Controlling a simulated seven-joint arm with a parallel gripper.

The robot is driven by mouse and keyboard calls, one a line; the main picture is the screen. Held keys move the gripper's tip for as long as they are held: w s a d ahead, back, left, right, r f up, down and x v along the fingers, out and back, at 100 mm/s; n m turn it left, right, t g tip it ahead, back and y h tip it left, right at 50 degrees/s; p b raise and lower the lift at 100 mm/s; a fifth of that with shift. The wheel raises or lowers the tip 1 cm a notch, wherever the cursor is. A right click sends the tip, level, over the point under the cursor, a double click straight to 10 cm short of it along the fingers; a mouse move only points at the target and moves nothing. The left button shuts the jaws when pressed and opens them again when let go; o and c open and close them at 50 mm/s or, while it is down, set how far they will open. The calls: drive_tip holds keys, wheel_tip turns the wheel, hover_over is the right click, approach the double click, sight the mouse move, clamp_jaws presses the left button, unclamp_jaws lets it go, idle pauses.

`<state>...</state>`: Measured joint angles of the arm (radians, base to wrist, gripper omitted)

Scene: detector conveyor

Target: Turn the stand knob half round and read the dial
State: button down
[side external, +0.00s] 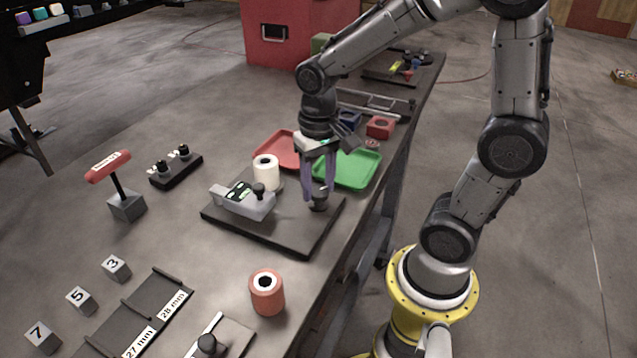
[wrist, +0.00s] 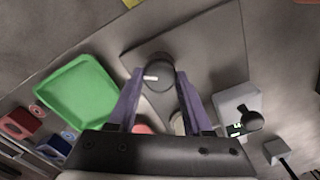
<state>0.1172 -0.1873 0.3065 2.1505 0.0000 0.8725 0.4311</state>
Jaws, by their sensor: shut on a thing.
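The dark round stand knob (side external: 319,204) stands on the right part of a dark flat stand plate (side external: 285,238). My gripper (side external: 319,192) points down and is shut on this knob. In the wrist view the knob (wrist: 157,72) sits between my purple fingertips (wrist: 158,80), and a short white mark shows on its top. A grey device with a small dark and green display (side external: 239,193) stands on the left part of the plate. It also shows in the wrist view (wrist: 238,100), partly behind its black ball handle; its reading is too small to tell.
A white roll (side external: 266,174) stands behind the device. A green tray (side external: 348,169) and a red tray (side external: 279,150) lie behind my gripper. A red roll (side external: 267,292) stands in front of the plate. A red-handled tool (side external: 109,165) stands at left. The table's right edge is close.

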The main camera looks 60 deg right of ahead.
drive_tip(key=n, duration=0.5)
drive_tip(key=shift+r+n, duration=0.1)
drive_tip(key=shift+n, duration=0.2)
drive_tip(key=n, duration=1.1)
drive_tip(key=shift+n, duration=0.3)
drive_tip(key=n, duration=0.5)
drive_tip(key=shift+n, duration=0.3)
drive_tip(key=shift+c, duration=1.6)
unclamp_jaws()
